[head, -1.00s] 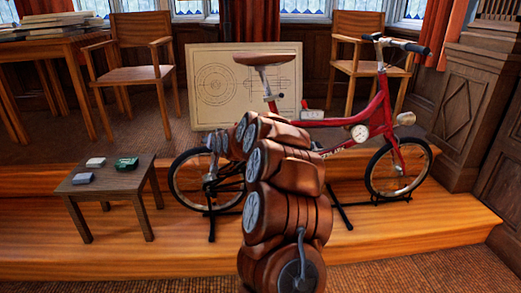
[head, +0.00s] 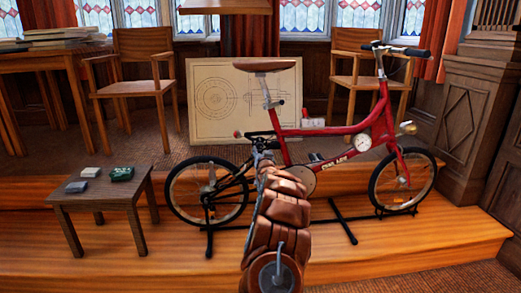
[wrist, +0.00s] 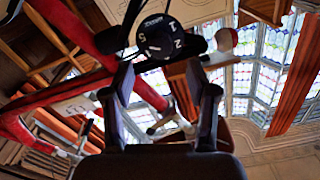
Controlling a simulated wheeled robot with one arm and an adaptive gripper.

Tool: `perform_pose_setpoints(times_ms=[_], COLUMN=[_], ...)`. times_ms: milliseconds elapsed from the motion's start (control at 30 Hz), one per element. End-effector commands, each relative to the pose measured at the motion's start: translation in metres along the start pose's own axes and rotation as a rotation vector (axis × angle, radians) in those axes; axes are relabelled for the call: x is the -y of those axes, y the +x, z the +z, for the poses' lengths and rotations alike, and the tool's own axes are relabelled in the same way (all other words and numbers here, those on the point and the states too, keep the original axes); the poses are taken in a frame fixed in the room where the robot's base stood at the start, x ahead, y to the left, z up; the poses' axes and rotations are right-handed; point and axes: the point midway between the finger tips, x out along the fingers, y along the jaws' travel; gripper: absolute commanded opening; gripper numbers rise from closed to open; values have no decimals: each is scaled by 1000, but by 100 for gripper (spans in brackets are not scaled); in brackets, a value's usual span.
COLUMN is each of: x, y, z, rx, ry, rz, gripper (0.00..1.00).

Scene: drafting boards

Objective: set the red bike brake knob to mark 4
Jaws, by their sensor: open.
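The red bike (head: 345,130) stands on a dark stand on the wooden step. The black brake knob (wrist: 160,40) shows in the wrist view with white digits; I can read 1, 2 and 5. I cannot tell which mark it is set to. My gripper (wrist: 163,78) is open, with a finger on each side below the knob in the picture. The knob appears just beyond the fingertips, and I see no grip on it. In the head view my gripper (head: 262,145) is small, near the bike's frame below the saddle (head: 263,65); the knob cannot be made out there.
A low dark table (head: 100,200) with small boxes stands at the left. A drawing board (head: 215,110) leans behind the bike. Two wooden chairs stand further back. Red frame tubes (wrist: 60,95) pass close by my gripper on the left in the wrist view.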

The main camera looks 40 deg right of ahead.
Motion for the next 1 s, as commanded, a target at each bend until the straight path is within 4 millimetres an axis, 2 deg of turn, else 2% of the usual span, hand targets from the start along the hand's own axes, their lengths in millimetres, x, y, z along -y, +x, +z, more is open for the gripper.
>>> perform_pose_setpoints(times_ms=[600, 1000], x=[-1, 0], y=[46, 59], z=[-2, 0], rx=[-2, 0], ry=[-5, 1], rz=[1, 1], gripper=[58, 58])
